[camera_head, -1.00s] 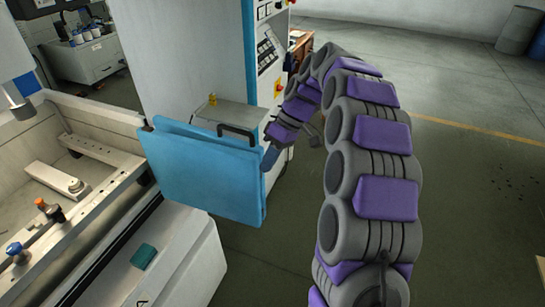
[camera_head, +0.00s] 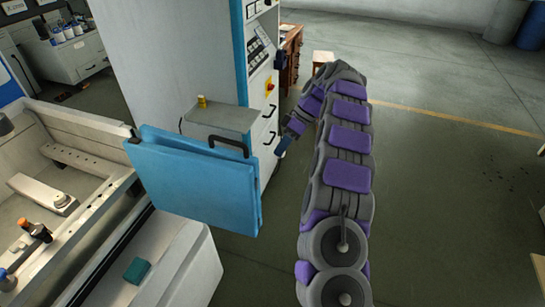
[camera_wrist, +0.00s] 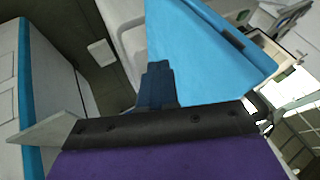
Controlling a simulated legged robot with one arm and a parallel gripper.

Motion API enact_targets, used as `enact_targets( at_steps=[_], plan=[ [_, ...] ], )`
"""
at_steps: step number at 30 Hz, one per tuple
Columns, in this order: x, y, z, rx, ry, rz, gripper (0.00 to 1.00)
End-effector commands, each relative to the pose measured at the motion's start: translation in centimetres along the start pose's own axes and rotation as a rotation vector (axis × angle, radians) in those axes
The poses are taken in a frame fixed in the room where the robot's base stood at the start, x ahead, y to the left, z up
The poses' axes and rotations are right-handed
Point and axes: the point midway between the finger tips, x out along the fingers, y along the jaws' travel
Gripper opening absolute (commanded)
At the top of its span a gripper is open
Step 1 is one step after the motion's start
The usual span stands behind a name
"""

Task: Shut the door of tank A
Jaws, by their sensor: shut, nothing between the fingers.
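The blue door (camera_head: 195,185) stands open, swung out at the right end of the open tank (camera_head: 85,122). Its broad face is toward me, and a dark bar handle (camera_head: 230,141) shows at its top edge. My gripper (camera_head: 281,147) is shut and empty. It is to the right of the door's free edge, with a small gap in the head view. In the wrist view my gripper (camera_wrist: 158,78) points toward the blue door (camera_wrist: 205,50), which fills the upper middle. I cannot tell there whether they touch. No tank letter is readable now.
A tall white-and-blue cabinet (camera_head: 175,70) with a control panel stands behind the door. A grey metal box (camera_head: 222,117) sits just behind the door's top edge. A teal block (camera_head: 137,270) lies on the white ledge in front. Open floor (camera_head: 450,190) lies to the right.

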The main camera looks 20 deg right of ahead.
Motion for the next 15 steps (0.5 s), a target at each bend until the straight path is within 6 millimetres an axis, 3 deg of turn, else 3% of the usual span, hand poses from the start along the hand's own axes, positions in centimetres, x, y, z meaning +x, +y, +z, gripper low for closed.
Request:
enact_targets(
  at_steps=[15],
  plan=[
    [7.2,-0.2,-0.1,0.000,-0.003,-0.003,0.00]
  ],
)
